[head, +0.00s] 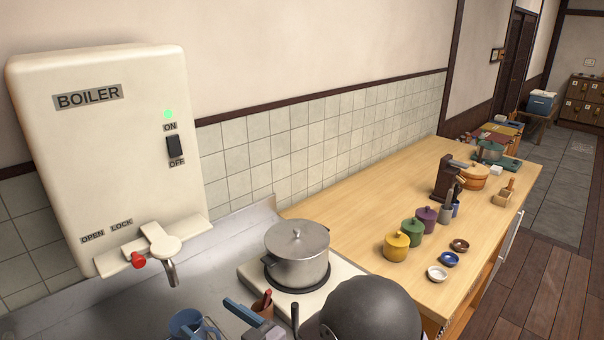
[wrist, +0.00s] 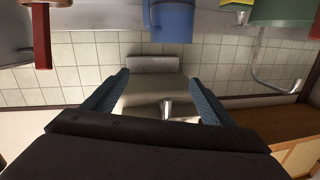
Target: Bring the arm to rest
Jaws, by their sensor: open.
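My gripper (wrist: 157,95) shows in the wrist view with its two blue fingers spread wide apart. Nothing is held between them. A pale body with a metal spout shows beyond the fingers, apart from them as far as I can tell. In the head view a blue bar at the bottom edge looks like part of my gripper (head: 243,312), low over the counter in front of the stove.
The boiler (head: 100,150) hangs at left, its green light lit. A lidded pot (head: 297,254) stands on the stove. A blue mug (head: 186,322) is near the bottom edge; a blue mug (wrist: 172,18) also shows in the wrist view. Lidded jars (head: 397,246) stand on the wooden counter (head: 350,215).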

